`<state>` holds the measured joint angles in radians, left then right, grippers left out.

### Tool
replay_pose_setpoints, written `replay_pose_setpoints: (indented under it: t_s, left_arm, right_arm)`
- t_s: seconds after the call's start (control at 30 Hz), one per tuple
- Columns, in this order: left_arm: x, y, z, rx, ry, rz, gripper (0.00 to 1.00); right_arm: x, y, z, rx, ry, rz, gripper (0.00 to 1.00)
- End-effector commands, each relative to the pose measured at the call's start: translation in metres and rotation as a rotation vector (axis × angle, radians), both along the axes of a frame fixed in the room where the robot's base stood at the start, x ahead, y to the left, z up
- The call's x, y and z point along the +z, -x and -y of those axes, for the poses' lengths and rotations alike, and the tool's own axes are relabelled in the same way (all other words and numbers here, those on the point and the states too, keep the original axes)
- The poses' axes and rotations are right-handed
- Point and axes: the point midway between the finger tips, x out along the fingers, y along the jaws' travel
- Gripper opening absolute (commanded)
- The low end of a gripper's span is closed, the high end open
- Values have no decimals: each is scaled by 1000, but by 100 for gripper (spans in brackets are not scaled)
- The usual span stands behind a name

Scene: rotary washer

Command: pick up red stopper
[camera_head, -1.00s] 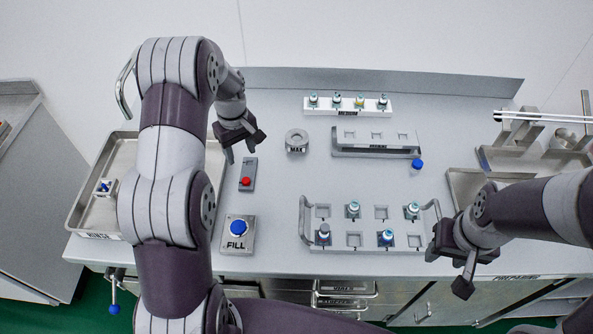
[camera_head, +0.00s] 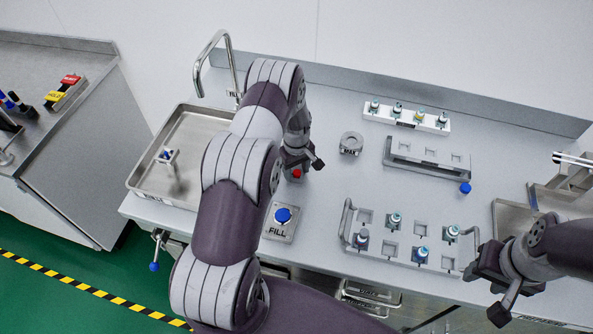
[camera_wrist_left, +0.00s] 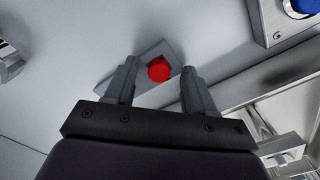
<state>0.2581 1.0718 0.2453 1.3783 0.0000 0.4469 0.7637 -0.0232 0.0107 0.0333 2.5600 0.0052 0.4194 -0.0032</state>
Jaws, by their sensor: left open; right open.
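The red stopper (camera_head: 296,174) is a small round red piece on a grey rectangular block on the worktop. It also shows in the left wrist view (camera_wrist_left: 159,70), between my two fingers. My left gripper (camera_head: 302,165) is open and empty, pointing down over the stopper's block; the fingers stand apart on either side of the red piece. I cannot tell how high they are above it. My right gripper (camera_head: 487,291) is open and empty near the worktop's front edge, right of the vial rack.
A blue FILL button (camera_head: 282,215) lies in front of the stopper. A sink tray (camera_head: 150,150) with a tap (camera_head: 222,42) is at left. A handled rack (camera_head: 380,253) with several vials is at right. A MAX ring (camera_head: 351,143) and a grey stand (camera_head: 400,162) are behind.

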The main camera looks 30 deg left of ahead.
Motion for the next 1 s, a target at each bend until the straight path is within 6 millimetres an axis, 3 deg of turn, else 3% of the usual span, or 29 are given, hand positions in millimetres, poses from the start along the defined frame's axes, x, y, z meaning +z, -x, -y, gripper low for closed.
replay_pose_setpoints:
  t_s: [0.07,0.1,0.23,0.27,0.67,0.87,1.0]
  left_arm:
    - [0,0,0,0,1,1,54]
    - [0,0,0,0,1,1,48]
    - [0,0,0,0,1,1,6]
    - [0,0,0,0,1,1,0]
    - [6,-1,0,-1,-1,3,0]
    - [34,-2,0,0,-1,5,0]
    - [54,4,28,-7,-1,4,0]
  right_arm:
    - [-1,0,0,0,0,0,45]
    - [-1,0,0,0,0,0,45]
    - [-1,0,0,0,0,0,45]
    - [-1,0,0,0,0,0,45]
    - [-5,0,0,0,0,0,45]
    - [-21,0,0,0,0,0,45]
    - [-31,0,0,0,0,0,45]
